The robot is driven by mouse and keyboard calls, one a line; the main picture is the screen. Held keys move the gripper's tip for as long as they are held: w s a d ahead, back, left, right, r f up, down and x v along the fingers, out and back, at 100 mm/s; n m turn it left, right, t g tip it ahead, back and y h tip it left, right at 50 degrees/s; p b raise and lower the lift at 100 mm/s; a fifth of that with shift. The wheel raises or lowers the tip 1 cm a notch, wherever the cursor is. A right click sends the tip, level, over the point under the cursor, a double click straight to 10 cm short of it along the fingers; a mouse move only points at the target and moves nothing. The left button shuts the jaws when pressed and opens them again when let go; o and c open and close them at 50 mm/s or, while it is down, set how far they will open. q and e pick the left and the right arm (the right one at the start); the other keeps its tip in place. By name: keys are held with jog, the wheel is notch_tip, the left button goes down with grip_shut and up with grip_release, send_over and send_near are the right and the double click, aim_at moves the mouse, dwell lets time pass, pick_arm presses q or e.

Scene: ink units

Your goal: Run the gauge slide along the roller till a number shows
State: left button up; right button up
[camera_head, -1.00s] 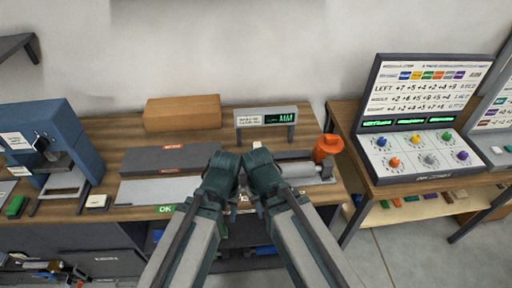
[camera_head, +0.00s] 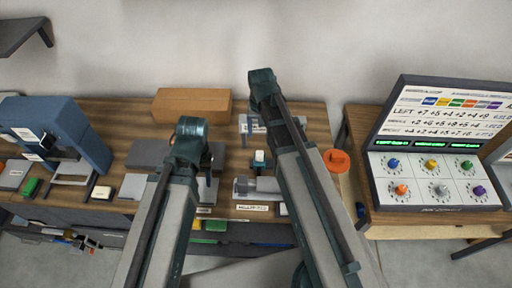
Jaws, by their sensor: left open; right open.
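The grey roller (camera_head: 268,185) lies in its mount at the front right of the wooden bench, its right end hidden behind my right arm. A small pale block with a dark top, likely the gauge slide (camera_head: 260,158), stands at the roller's back side; I cannot tell whether it touches. A display on legs (camera_head: 249,124) stands behind it, mostly covered by my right arm, its reading hidden. My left gripper (camera_head: 208,180) points down left of the roller, apart from it, open and empty. My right gripper is hidden behind its own arm.
An orange knob-like object (camera_head: 337,160) stands at the bench's right end. A brown box (camera_head: 191,105) is at the back. A blue press (camera_head: 62,135) stands left. A console with coloured dials (camera_head: 432,165) is on the right table. Dark flat blocks (camera_head: 147,154) lie left of my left arm.

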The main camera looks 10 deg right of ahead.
aim_at(260, 153)
pick_arm(q)
jog(key=shift+f, duration=0.15)
pick_arm(e)
jog(key=shift+f, duration=0.1)
pick_arm(q)
notch_tip(260, 153, down, 14)
jog(key=b, duration=1.4)
pick_arm(e)
notch_tip(260, 153, down, 14)
jog(key=shift+r, duration=0.15)
pick_arm(q)
jog(key=shift+r, duration=0.2)
pick_arm(e)
grip_shut()
